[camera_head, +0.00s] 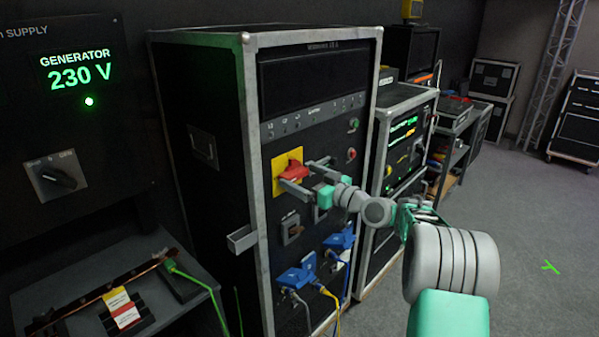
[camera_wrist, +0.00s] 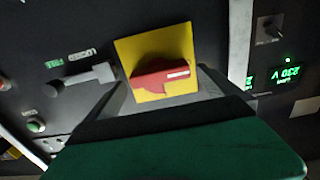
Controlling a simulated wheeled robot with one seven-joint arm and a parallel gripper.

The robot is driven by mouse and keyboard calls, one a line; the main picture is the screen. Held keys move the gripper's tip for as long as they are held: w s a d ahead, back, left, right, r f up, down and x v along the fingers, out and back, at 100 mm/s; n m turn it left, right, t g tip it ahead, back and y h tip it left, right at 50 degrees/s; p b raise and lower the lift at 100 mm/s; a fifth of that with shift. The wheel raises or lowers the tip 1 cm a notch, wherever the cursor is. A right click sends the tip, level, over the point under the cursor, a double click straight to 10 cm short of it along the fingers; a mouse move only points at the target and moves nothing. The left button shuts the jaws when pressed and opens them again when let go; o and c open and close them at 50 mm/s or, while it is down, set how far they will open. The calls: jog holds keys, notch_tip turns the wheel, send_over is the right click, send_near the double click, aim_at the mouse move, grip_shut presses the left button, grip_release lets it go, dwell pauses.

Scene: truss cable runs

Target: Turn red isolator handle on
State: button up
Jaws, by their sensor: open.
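The red isolator handle (camera_head: 293,170) sits on a yellow square plate (camera_head: 280,162) on the front of the tall black rack case. In the wrist view the handle (camera_wrist: 160,75) lies roughly sideways across the plate (camera_wrist: 150,45), with a white mark at its right end. My gripper (camera_head: 296,175) is open in front of the handle. In the wrist view its fingers stand at either side of the handle, near its two ends. I cannot tell whether they touch it. The lower part of the plate is partly hidden there by my gripper.
A grey lever (camera_wrist: 80,78) by LOCKED and FREE labels is beside the plate. Blue connectors (camera_head: 295,277) with cables are lower on the case. A generator panel (camera_head: 75,75) showing 230 V is at left.

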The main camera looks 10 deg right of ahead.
jog(key=shift+w+a, duration=0.4)
jog(key=shift+w, duration=0.05)
jog(key=c, duration=1.3)
jog(key=shift+m, duration=0.3)
jog(key=m+b, duration=0.1)
jog(key=m, duration=0.2)
jog(key=shift+d+f, duration=0.1)
jog(key=m, duration=0.5)
jog(key=m+p, duration=0.2)
jog(key=m, duration=0.3)
jog(key=shift+d+p, duration=0.15)
jog(key=shift+p, duration=0.15)
jog(key=shift+w+f+m+p, duration=0.15)
jog(key=shift+m+p, duration=0.8)
jog(key=shift+m, duration=1.25)
jog(key=shift+f, duration=0.1)
